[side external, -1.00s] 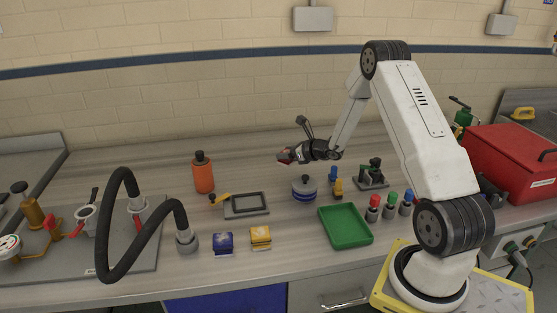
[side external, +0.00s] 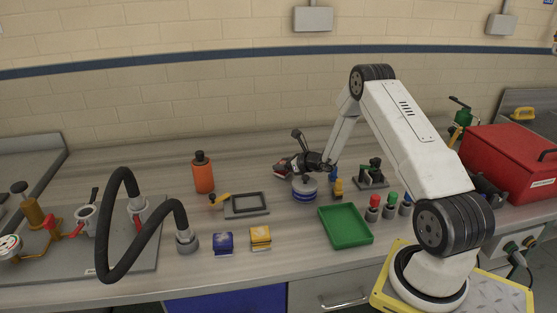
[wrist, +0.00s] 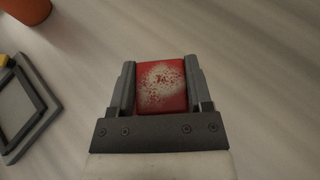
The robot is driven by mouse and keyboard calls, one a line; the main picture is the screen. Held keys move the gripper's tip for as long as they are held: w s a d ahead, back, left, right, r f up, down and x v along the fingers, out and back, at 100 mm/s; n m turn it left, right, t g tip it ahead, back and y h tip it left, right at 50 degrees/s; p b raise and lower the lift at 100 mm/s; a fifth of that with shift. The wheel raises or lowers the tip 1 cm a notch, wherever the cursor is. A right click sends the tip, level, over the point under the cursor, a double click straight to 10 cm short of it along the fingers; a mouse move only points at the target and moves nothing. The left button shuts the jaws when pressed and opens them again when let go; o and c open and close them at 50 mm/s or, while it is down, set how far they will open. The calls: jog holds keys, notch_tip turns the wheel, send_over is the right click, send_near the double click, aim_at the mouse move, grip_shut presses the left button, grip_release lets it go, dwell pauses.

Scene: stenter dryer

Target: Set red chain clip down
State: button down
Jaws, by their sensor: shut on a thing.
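The red chain clip (wrist: 161,87) is a red block with a worn, pale speckled patch on its face. In the wrist view my gripper (wrist: 160,75) is shut on it, one finger on each side. In the side view my gripper (side external: 281,172) is low over the back middle of the counter, behind and left of the round blue-and-grey tin. The clip shows there only as a small red bit (side external: 279,162) at the fingertips. I cannot tell whether it touches the counter.
A black-framed plate (side external: 246,204) and an orange bottle (side external: 203,173) stand to the left. The round tin (side external: 304,191) is close beside my wrist. A green tray (side external: 345,227), yellow block (side external: 260,238) and blue block (side external: 222,243) are nearer the front. The counter behind is clear.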

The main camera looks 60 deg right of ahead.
jog(key=shift+f, duration=0.15)
grip_release()
jog(key=shift+f, duration=0.1)
dwell(0.3)
jog(key=shift+v, duration=6.05)
jog(key=shift+a, duration=0.1)
